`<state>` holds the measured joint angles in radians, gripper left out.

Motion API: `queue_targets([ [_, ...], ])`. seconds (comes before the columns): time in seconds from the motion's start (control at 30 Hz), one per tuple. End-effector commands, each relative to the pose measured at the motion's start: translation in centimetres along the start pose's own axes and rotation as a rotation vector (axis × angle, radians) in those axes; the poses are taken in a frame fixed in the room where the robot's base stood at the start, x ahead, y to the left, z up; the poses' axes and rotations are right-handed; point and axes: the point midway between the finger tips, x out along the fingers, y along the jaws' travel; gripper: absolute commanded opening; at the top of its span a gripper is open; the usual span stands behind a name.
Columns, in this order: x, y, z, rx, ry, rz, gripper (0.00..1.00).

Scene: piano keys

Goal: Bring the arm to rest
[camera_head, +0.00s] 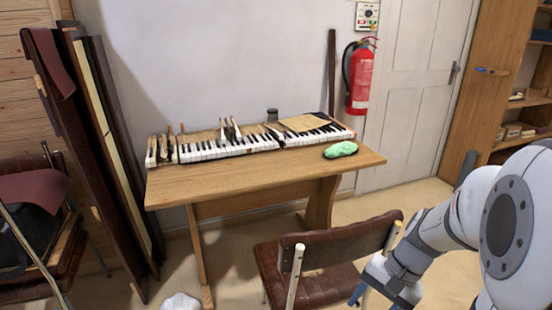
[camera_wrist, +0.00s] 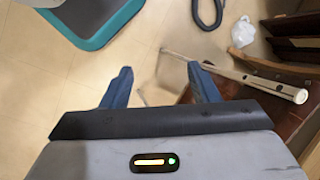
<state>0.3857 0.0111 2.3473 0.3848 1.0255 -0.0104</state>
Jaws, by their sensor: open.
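My arm (camera_head: 440,235) comes in from the right edge of the head view and is bent downward. My gripper (camera_head: 358,292) hangs low beside the brown chair (camera_head: 312,285), its blue fingertips partly cut off or hidden. In the wrist view my gripper (camera_wrist: 159,78) points down with its two blue fingers spread apart.
A wooden table (camera_head: 260,170) bears a partly dismantled piano keyboard (camera_head: 240,143) and a green cloth (camera_head: 340,149). A red extinguisher (camera_head: 358,78) hangs behind. Open floor (camera_head: 430,195) lies before the door.

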Motion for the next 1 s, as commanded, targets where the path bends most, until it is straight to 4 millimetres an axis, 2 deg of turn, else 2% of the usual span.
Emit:
queue_targets([
  [0.03, -3.0, -1.4, 2.0, -0.083, 0.043, 0.039, 0.55],
  [0.1, -5.3, -2.4, 3.9, -0.189, 0.100, 0.093, 0.55],
  [0.3, -11.2, -4.4, 8.5, -0.466, 0.265, 0.216, 0.55],
  [0.4, -13.1, -4.9, 10.0, -0.562, 0.328, 0.252, 0.55],
  [0.53, -14.2, -5.4, 11.1, -0.634, 0.377, 0.276, 0.52],
  [0.6, -14.3, -5.4, 11.2, -0.649, 0.388, 0.283, 0.47],
  [0.7, -14.3, -5.4, 11.3, -0.655, 0.392, 0.286, 0.46],
  [0.83, -14.3, -5.4, 11.2, -0.653, 0.391, 0.285, 0.36],
  [1.0, -14.3, -5.4, 11.2, -0.652, 0.391, 0.285, 0.36],
])
